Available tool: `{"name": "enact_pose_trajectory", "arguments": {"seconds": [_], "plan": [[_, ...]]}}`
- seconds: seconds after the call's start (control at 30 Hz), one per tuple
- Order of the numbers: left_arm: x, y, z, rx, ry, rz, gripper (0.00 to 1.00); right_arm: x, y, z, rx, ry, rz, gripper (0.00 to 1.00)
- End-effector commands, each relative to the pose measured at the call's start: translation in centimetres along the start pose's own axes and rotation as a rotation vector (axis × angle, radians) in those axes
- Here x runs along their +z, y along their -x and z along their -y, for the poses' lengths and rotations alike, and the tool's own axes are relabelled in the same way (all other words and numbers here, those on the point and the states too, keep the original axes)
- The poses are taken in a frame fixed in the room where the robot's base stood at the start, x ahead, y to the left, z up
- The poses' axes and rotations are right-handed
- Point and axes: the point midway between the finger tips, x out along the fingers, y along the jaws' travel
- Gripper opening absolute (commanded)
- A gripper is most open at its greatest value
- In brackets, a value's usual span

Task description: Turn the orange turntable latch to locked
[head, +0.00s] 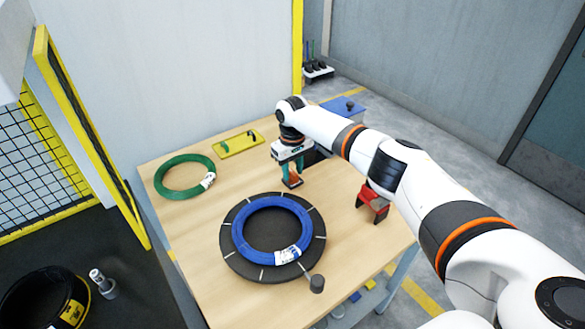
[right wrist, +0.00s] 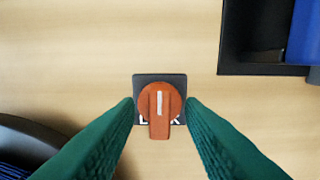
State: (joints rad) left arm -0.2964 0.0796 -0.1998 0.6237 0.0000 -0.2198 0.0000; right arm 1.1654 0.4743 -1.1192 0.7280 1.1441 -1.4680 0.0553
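The orange latch (right wrist: 158,104) sits on a dark square plate (right wrist: 147,80) on the wooden table, in the middle of the right wrist view. Its tab points down in that view, and a white line marks its top. The plate's lettering is mostly covered. My right gripper (right wrist: 160,106) has its two green fingers apart, one on each side of the latch, with small gaps or light contact that I cannot tell apart. In the head view the right gripper (head: 291,174) is over the latch. The turntable (head: 234,259) is black and carries a blue coil (head: 240,245). My left gripper is not visible.
A green coil (head: 172,165) and a yellow tray (head: 230,151) lie at the table's back left. A red-and-black object (head: 373,204) stands to the right. A blue-topped dark box (head: 344,104) is behind my right arm. The turntable's crank knob (head: 317,284) sticks out in front.

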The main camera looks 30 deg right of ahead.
Motion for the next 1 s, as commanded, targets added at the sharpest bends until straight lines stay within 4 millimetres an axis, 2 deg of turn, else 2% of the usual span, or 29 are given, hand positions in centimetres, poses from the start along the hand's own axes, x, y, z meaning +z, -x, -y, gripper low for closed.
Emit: {"name": "enact_pose_trajectory", "arguments": {"seconds": [0.1, 0.3, 0.33, 0.67, 1.0], "plan": [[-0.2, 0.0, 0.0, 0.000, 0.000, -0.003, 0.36, 0.0, 0.0, 0.0, 0.000, 0.000, 0.000, 0.35], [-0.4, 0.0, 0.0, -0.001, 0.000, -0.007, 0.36, 0.0, 0.0, 0.0, 0.000, 0.000, 0.000, 0.03], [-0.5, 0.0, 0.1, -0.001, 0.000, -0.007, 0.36, 0.0, 0.0, 0.0, 0.000, 0.000, 0.000, 0.00], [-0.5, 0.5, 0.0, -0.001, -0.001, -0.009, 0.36, 0.0, 0.2, -0.1, 0.001, -0.033, -0.001, 0.00], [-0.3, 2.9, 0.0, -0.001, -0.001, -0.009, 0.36, 0.0, 0.4, -0.1, 0.003, -0.245, -0.002, 0.00]]}}
